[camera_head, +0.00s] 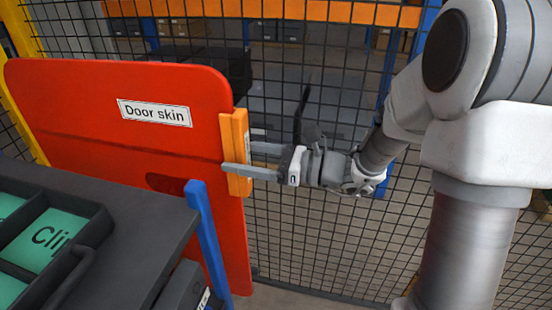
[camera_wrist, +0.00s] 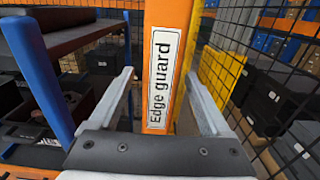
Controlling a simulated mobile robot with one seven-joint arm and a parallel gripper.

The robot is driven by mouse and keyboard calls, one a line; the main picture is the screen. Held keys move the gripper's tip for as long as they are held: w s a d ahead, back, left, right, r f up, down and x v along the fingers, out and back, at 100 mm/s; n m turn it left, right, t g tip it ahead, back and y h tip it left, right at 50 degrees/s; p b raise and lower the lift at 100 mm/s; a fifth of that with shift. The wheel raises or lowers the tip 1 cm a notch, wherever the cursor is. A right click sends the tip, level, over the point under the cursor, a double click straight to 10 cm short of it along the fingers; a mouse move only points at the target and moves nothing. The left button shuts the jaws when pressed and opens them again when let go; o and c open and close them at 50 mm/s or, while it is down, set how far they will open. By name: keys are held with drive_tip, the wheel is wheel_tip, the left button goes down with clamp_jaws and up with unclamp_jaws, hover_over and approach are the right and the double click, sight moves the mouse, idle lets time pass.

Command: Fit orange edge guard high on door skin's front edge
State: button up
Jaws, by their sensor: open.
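The red door skin (camera_head: 125,115) stands upright at the left of the head view, with a white "Door skin" label. The orange edge guard (camera_head: 234,140) sits upright along the upper part of the door's right-hand edge and appears to be on it. Its "Edge guard" label faces me in the wrist view (camera_wrist: 160,75). My gripper (camera_head: 238,158) is open, with one finger on each side of the guard. The wrist view shows gaps between the fingers and the guard. How deep the guard sits on the edge is hidden.
A dark workbench (camera_head: 140,215) with a tray of green compartments (camera_head: 45,240) and a blue post (camera_head: 207,235) stands at the front left. A wire mesh fence (camera_head: 320,240) runs behind the door. A yellow panel (camera_wrist: 222,75) shows in the wrist view.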

drive_tip(key=v, duration=1.7)
drive_tip(key=shift+d, duration=0.2)
drive_tip(key=shift+s+a+r, duration=0.1)
